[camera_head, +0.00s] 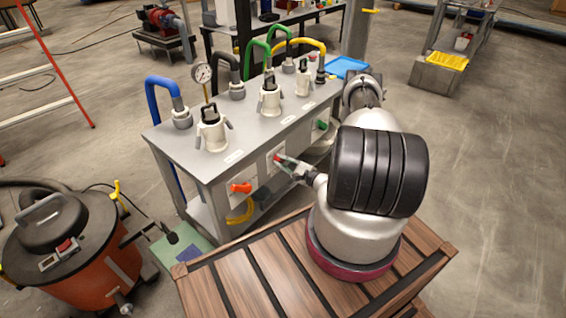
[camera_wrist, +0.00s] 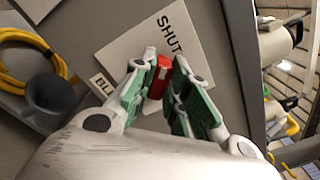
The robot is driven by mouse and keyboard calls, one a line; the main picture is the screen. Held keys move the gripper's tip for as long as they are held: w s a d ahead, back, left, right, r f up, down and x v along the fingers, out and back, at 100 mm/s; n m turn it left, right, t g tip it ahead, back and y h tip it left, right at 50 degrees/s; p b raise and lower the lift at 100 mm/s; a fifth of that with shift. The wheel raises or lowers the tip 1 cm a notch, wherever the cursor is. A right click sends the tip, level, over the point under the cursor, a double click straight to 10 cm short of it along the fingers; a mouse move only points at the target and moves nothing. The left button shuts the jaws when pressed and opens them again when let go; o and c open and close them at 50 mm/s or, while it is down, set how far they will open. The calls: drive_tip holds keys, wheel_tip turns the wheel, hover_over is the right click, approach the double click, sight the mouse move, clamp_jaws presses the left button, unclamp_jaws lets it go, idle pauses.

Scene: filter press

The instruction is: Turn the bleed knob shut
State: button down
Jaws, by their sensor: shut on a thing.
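The bleed knob is a small red knob (camera_wrist: 158,78) on a white plate (camera_wrist: 140,48) on the bench's front face. The plate reads "SHUT", and a small tag below it begins "BL". In the wrist view my gripper (camera_wrist: 159,69) has its two green-padded fingers on either side of the knob, shut on it. The fingers hide part of the knob and plate. In the head view my gripper (camera_head: 281,159) reaches the middle of the bench front, where a bit of red shows between the fingertips.
The grey bench (camera_head: 190,160) carries white fittings, hoses and a gauge (camera_head: 201,73). An orange-red knob (camera_head: 241,187) is left of my gripper, a green one (camera_head: 322,125) right. An orange vacuum (camera_head: 90,262) stands at left. In the wrist view, a yellow hose (camera_wrist: 22,82) and dark funnel (camera_wrist: 50,96) lie left.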

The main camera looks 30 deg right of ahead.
idle(0.3)
drive_tip(key=c, duration=1.4)
unclamp_jaws()
drive_tip(key=v, duration=1.2)
